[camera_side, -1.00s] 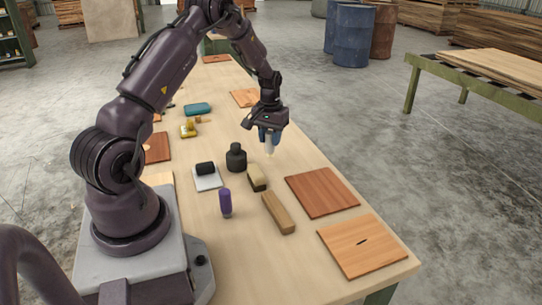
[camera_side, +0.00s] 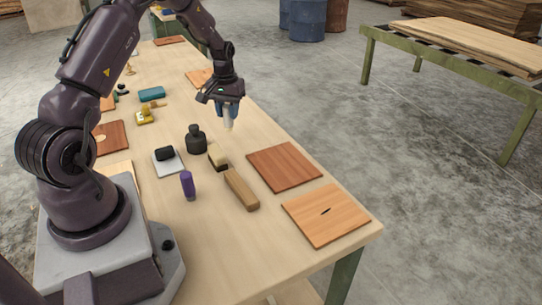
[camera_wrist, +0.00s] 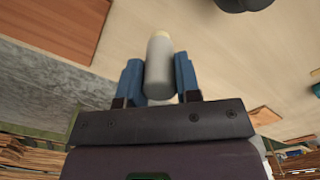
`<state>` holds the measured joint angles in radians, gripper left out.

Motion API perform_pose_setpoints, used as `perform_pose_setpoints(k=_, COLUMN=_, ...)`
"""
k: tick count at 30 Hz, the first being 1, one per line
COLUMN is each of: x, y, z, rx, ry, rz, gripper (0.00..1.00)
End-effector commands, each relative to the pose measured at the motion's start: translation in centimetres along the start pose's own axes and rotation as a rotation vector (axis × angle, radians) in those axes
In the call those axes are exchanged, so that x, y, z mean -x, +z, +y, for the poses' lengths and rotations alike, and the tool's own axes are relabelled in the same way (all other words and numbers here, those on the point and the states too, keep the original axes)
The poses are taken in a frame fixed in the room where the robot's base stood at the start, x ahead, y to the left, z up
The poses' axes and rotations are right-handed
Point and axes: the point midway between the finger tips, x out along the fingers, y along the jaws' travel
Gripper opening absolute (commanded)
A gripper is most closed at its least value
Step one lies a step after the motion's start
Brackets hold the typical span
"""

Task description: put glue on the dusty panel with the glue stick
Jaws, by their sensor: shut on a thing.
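My gripper (camera_side: 228,108) is shut on a pale grey stick with a cream tip, which looks like the glue stick (camera_wrist: 159,68). In the side view the glue stick (camera_side: 228,120) points down, above the table and clear of it. A plain reddish-brown panel (camera_side: 284,167) lies to its lower right, and an orange panel with a dark mark (camera_side: 318,222) lies nearer the front. Another brown panel (camera_side: 112,145) with a pale round patch lies at the left. The wrist view shows part of a reddish-brown panel (camera_wrist: 52,22) at upper left.
More panels and a teal block (camera_side: 152,94) lie farther back.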

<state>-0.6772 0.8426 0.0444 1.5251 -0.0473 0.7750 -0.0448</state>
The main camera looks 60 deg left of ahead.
Motion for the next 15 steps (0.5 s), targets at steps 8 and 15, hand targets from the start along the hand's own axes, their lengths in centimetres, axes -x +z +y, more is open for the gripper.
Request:
perform_pose_setpoints(k=8, x=0.3, y=0.4, z=6.6, rx=-0.124, ry=0.000, rz=0.010, gripper=0.04)
perform_pose_setpoints(k=15, x=1.3, y=1.4, z=13.7, rx=-0.119, ry=0.001, rz=0.013, gripper=0.04)
